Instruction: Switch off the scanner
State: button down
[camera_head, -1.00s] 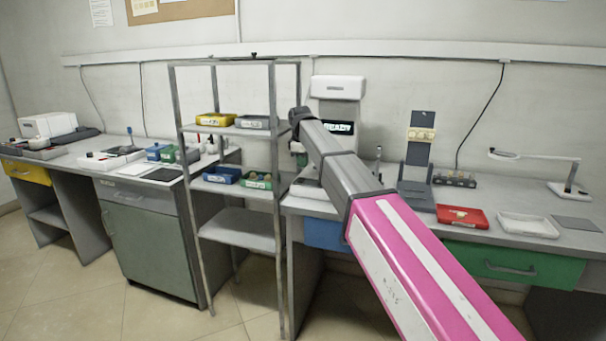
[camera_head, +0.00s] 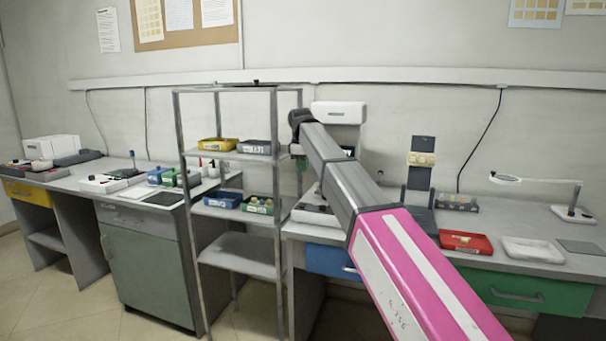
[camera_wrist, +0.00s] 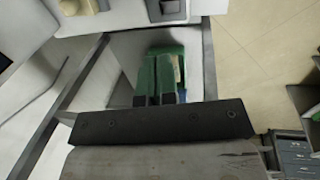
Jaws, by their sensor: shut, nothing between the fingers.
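A white machine (camera_head: 338,113), which I take to be the scanner, stands at the back of the right bench. My gripper (camera_wrist: 157,76) shows in the wrist view as two green fingers, shut together and holding nothing. In the head view the arm's end is by the rack's right post, left of the machine, and the fingers are mostly hidden there.
A grey metal rack (camera_head: 235,92) with small trays stands just left of the arm's end. A red tray (camera_head: 466,242), a white tray (camera_head: 533,250) and a ring lamp (camera_head: 575,213) are on the right bench. The rack's posts are close to my gripper.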

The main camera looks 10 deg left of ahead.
aim_at(304, 204)
jog(key=shift+s+a, duration=0.2)
jog(key=shift+s, duration=0.05)
dwell(0.3)
jog(key=f, duration=0.4)
jog(key=w+f, duration=0.1)
jog(key=f, duration=0.4)
jog(key=w+f, duration=0.1)
jog(key=f, duration=0.3)
jog(key=shift+w+d+f, duration=0.1)
jog(key=shift+d+f, duration=0.05)
jog(key=shift+f, duration=0.25)
